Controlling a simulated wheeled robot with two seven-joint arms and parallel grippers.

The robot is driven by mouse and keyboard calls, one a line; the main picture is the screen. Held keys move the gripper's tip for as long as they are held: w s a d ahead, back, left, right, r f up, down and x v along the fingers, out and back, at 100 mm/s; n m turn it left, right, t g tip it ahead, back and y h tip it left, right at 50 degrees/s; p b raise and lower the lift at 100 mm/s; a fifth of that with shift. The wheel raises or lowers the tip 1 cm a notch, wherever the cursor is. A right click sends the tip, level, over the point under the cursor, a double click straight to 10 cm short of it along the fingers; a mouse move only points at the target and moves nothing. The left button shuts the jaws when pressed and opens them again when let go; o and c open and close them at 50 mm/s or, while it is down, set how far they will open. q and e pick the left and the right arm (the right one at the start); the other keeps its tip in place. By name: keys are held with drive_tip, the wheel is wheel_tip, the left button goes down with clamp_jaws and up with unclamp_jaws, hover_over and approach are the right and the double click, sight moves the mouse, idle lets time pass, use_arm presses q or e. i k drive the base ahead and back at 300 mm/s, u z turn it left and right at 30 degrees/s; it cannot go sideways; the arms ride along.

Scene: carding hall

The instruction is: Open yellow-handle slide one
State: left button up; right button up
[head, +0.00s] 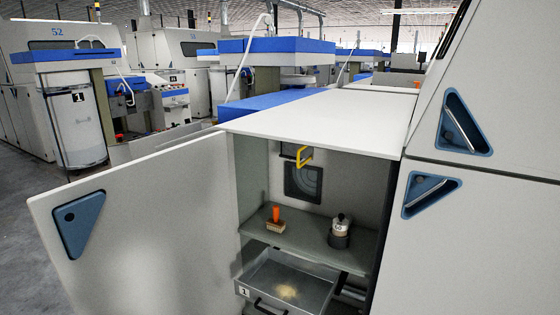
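The yellow handle (305,157) hangs at the top inside an open cabinet, just below its white top. It is attached to a small dark fitting near the back wall; how far the slide is open cannot be told. Behind and below the handle is a dark square panel with a round pattern (304,183). Neither of my grippers is in view, and nothing touches the handle.
The cabinet door (150,225) stands open to the left. A shelf (295,240) holds an orange-handled brush (276,217) and a dark-and-white canister (340,230). Below, a metal drawer marked 1 (310,283) holds pale fluff. Machine panels (480,225) bound the right.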

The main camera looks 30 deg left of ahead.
sight(299, 152)
drive_tip(key=u, duration=1.15)
drive_tip(key=i, duration=0.1)
drive_tip(key=u, duration=0.1)
